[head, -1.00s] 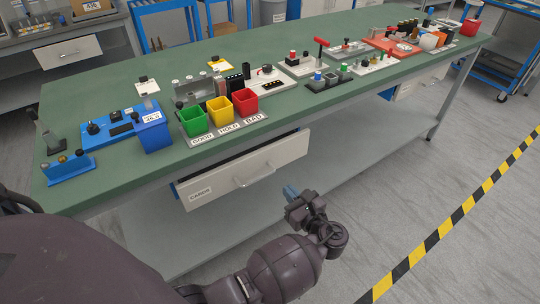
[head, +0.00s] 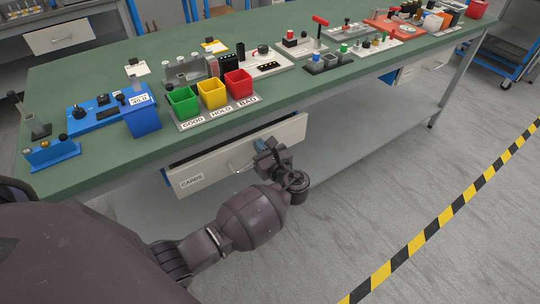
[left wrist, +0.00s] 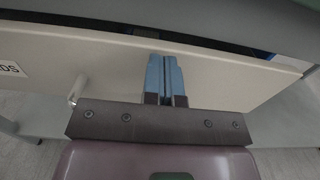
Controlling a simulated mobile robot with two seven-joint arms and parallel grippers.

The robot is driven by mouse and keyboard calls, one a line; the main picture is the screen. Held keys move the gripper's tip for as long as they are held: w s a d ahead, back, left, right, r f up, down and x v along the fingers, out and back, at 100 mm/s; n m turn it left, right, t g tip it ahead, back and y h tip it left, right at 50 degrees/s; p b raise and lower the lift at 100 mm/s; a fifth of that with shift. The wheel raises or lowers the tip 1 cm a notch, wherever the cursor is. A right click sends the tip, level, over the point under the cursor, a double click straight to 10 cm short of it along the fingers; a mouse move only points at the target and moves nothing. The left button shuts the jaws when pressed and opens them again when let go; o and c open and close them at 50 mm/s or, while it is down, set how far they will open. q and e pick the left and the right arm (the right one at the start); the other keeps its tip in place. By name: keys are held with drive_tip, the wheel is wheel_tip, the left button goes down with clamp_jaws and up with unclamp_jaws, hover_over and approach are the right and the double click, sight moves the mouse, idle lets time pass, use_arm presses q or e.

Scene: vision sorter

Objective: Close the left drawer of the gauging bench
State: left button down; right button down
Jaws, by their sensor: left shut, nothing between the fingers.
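The left drawer (head: 206,171) of the gauging bench is a pale front labelled CARDS with a bar handle, and it stands partly open below the green top (head: 330,97). A dark gap shows above its front, and the left wrist view shows the drawer front (left wrist: 110,62) with this gap behind it. My left gripper (head: 262,147) is at the drawer front, right of the handle. Its blue fingers (left wrist: 166,75) are shut and empty, with their tips over the front panel; I cannot tell whether they touch it. My right gripper is not in view.
On the bench top stand a green bin (head: 182,102), a yellow bin (head: 212,94) and a red bin (head: 238,83), with blue fixtures to their left. A lower shelf (head: 350,122) runs under the bench. Striped floor tape (head: 440,222) crosses at right.

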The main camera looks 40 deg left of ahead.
sight(254, 137)
use_arm(q)
drive_tip(key=shift+w+a, duration=0.2)
drive_tip(key=shift+a, duration=0.25)
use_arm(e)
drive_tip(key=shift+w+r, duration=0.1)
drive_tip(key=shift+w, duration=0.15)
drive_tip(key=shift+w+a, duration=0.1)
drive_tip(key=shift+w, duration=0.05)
use_arm(q)
drive_tip(key=x, duration=0.2)
drive_tip(key=shift+w+a+r+p, duration=0.1)
drive_tip(key=shift+a+r+p, duration=0.1)
drive_tip(key=shift+p, duration=0.2)
drive_tip(key=shift+f, duration=0.2)
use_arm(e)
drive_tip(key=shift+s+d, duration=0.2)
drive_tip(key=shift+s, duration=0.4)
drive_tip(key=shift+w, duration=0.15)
